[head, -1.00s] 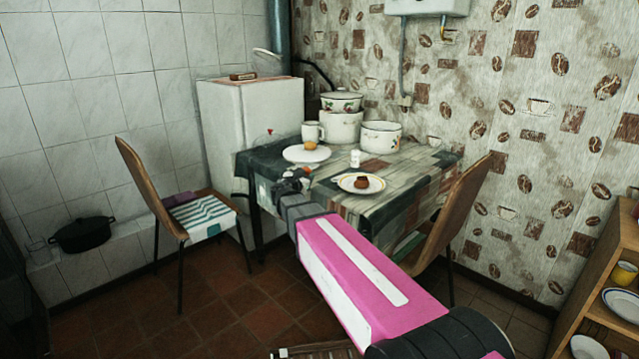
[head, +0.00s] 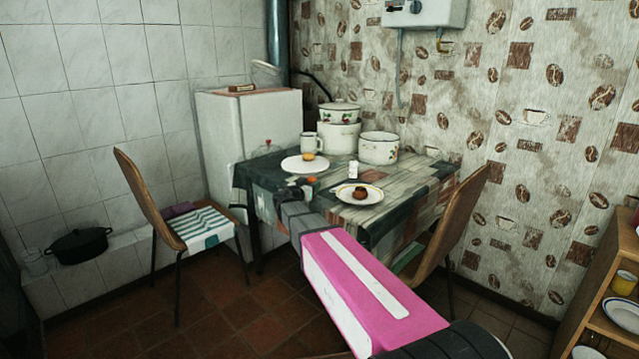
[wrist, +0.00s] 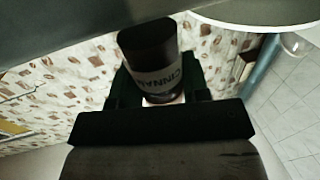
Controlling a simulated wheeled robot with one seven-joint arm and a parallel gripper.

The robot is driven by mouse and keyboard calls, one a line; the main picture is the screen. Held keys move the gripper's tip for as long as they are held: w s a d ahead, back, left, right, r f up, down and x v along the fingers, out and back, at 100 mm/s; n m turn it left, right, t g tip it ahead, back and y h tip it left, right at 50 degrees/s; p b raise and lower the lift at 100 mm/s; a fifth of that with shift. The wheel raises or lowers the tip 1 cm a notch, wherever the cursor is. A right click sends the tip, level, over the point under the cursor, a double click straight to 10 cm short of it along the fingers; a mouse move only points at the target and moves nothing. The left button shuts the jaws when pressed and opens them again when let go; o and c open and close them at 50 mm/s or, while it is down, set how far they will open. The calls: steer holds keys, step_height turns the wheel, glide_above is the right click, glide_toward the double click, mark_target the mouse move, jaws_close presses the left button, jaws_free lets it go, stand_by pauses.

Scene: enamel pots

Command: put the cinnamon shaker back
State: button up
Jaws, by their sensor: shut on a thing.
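The cinnamon shaker (wrist: 150,62) is a dark cylinder with a pale band that reads "CINNAM". My gripper (wrist: 158,88) is shut on it, with a dark green finger on each side. In the head view my arm reaches to the near left edge of the table (head: 400,212), and the shaker cannot be made out there. In the wrist view, the rim of a white round plate (wrist: 270,18) shows beyond the shaker at the top right.
On the table are a white plate with an orange fruit (head: 309,156), a small orange-topped object (head: 311,181), a white shaker (head: 353,169), a plate with a brown pot (head: 360,193), a mug (head: 309,143) and enamel pots (head: 379,148). Chairs stand left (head: 150,200) and right (head: 455,215).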

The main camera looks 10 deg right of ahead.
steer(key=x, duration=0.6)
steer(key=shift+w+d, duration=0.1)
steer(key=shift+w, duration=0.05)
steer(key=shift+f, duration=0.25)
steer(key=shift+f, duration=0.15)
steer(key=o, duration=1)
steer(key=shift+o, duration=0.2)
steer(key=shift+s+a, duration=0.25)
steer(key=shift+s, duration=0.1)
steer(key=v, duration=1.1)
steer(key=shift+a, duration=0.2)
steer(key=shift+s, duration=0.15)
